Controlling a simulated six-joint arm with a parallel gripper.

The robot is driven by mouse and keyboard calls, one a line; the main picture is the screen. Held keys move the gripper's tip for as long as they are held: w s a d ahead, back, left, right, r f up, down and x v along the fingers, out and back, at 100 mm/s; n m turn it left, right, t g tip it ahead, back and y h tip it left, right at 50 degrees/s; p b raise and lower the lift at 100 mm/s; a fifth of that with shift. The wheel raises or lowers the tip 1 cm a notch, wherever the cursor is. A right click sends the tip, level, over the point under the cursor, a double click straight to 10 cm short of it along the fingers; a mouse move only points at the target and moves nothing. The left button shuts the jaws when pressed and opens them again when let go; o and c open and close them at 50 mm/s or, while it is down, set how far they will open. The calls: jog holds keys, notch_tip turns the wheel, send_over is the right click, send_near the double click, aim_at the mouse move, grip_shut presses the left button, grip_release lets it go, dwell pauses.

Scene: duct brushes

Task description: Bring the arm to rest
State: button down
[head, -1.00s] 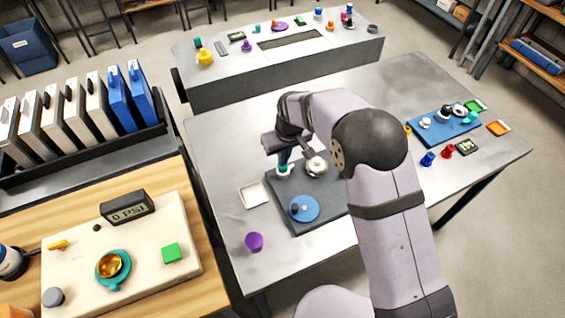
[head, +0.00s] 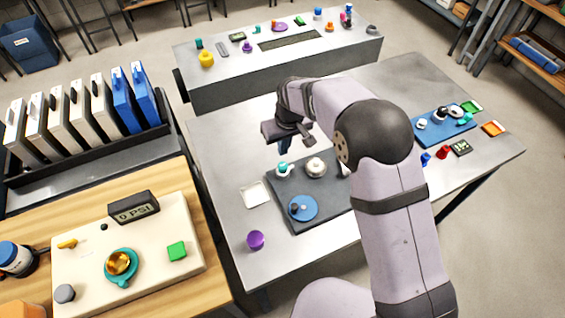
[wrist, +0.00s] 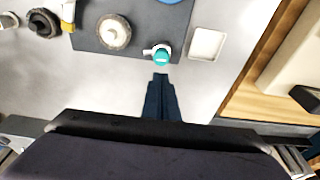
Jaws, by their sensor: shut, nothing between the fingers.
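My gripper (head: 285,148) is shut and empty, held above the metal table (head: 225,145) near the back edge of the dark grey mat (head: 331,205). In the wrist view its dark blue fingers (wrist: 160,82) are together. A small white piece with a teal top (head: 283,171) stands on the mat just beyond the fingertips; it also shows in the wrist view (wrist: 161,56). The fingers appear apart from it. A round pale metal part (head: 316,168) and a blue disc (head: 303,208) also rest on the mat. My forearm hides part of the mat's right side.
A white square tray (head: 255,194) and a purple cup (head: 256,240) stand left of the mat. A blue mat (head: 432,134) with small parts lies at the right. A wooden bench with a cream board (head: 75,285) is at the left. The table's back left is clear.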

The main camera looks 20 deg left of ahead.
jog(key=s+d+r+m+h, duration=0.1)
jog(key=s+d+r+m, duration=0.15)
jog(key=d, duration=0.85)
jog(key=s+d+r+m, duration=0.2)
jog(key=s+d+r, duration=0.15)
jog(key=d, duration=0.85)
jog(key=s+d+m+g, duration=0.1)
jog(key=s+d+m, duration=0.3)
jog(key=s+d, duration=0.8)
jog(key=shift+s+g+h, duration=0.3)
jog(key=shift+s, duration=0.9)
jog(key=shift+a+m, duration=0.1)
jog(key=shift+m, duration=0.15)
